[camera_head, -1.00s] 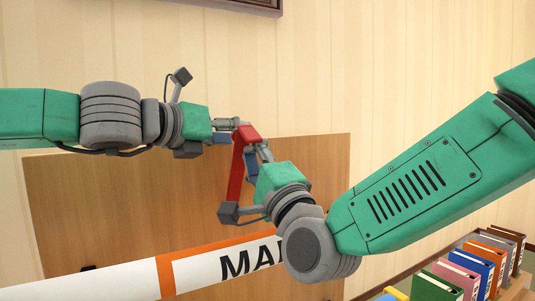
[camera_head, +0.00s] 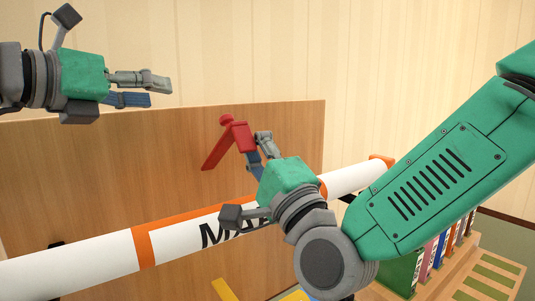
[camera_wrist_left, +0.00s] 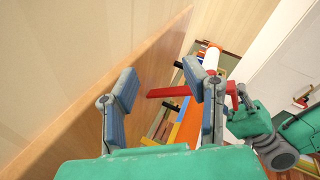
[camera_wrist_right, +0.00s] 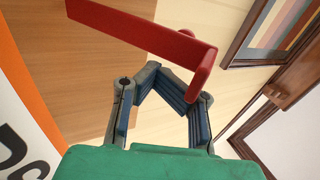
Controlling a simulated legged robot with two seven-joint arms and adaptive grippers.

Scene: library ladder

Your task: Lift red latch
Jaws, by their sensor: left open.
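The red latch (camera_head: 226,148) is on the upright wooden panel, its arm slanting down to the left from a round knob. It fills the upper right wrist view (camera_wrist_right: 140,27) and partly shows in the left wrist view (camera_wrist_left: 170,92). My right gripper (camera_head: 251,148) is beside the latch's right end; its fingertips come together in the right wrist view (camera_wrist_right: 159,72), with the latch's bent end close to one finger. I cannot tell whether they touch. My left gripper (camera_head: 160,90) is open and empty, apart from the latch at the upper left.
A long white tube with orange bands (camera_head: 95,252) and partly hidden lettering runs across the wooden panel (camera_head: 90,180) below the latch. Several coloured binders (camera_head: 402,268) stand at the lower right. The wall above is clear.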

